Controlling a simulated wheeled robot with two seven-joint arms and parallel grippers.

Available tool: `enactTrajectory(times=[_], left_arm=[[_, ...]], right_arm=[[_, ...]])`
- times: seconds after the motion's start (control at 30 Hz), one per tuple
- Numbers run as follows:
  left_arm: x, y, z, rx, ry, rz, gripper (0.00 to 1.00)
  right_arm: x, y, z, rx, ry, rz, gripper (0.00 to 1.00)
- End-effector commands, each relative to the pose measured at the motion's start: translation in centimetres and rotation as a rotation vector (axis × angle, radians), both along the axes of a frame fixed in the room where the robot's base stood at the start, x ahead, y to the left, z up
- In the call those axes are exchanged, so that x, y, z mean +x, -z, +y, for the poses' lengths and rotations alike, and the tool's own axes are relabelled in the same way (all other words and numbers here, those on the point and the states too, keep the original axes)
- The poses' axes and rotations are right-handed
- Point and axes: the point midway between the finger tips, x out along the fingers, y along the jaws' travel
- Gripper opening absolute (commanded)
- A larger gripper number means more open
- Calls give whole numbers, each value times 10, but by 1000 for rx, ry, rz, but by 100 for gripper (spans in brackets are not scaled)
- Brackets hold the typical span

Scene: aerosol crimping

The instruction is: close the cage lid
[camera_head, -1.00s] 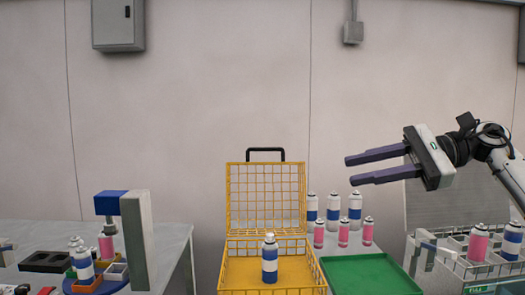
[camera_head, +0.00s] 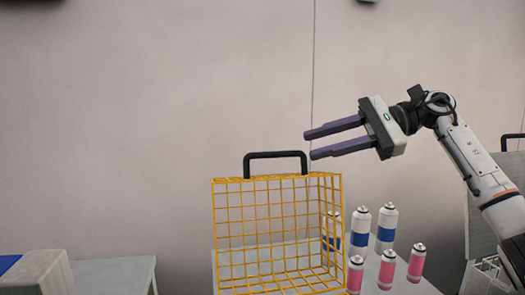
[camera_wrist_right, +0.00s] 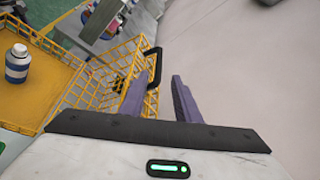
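The yellow wire cage lid (camera_head: 262,235) stands upright and open in the head view, with a black handle (camera_head: 275,155) on its top edge. My right gripper (camera_head: 308,144) is open and empty, above and to the right of the handle. In the right wrist view the open fingers (camera_wrist_right: 160,98) show near the lid (camera_wrist_right: 125,75) and handle (camera_wrist_right: 154,68); I cannot tell whether they touch. The cage base (camera_wrist_right: 50,85) holds a blue and white can (camera_wrist_right: 18,65). My left gripper is not in view.
Several blue-banded cans (camera_head: 360,228) and pink cans (camera_head: 387,268) stand to the right of the lid. A grey table (camera_head: 125,272) is at the lower left. A grey wall is behind, and the space above the lid is free.

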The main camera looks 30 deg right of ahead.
Motion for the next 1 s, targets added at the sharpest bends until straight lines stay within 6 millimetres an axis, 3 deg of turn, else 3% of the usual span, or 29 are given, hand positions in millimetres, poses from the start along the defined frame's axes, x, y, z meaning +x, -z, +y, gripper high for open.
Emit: enactTrajectory(times=[0.5,0.97,1.0], left_arm=[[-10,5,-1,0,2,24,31],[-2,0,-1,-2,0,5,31],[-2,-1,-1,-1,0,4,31]], right_arm=[[41,25,71,0,-2,2,29],[48,29,82,0,0,1,29],[48,29,82,1,-1,1,23]])
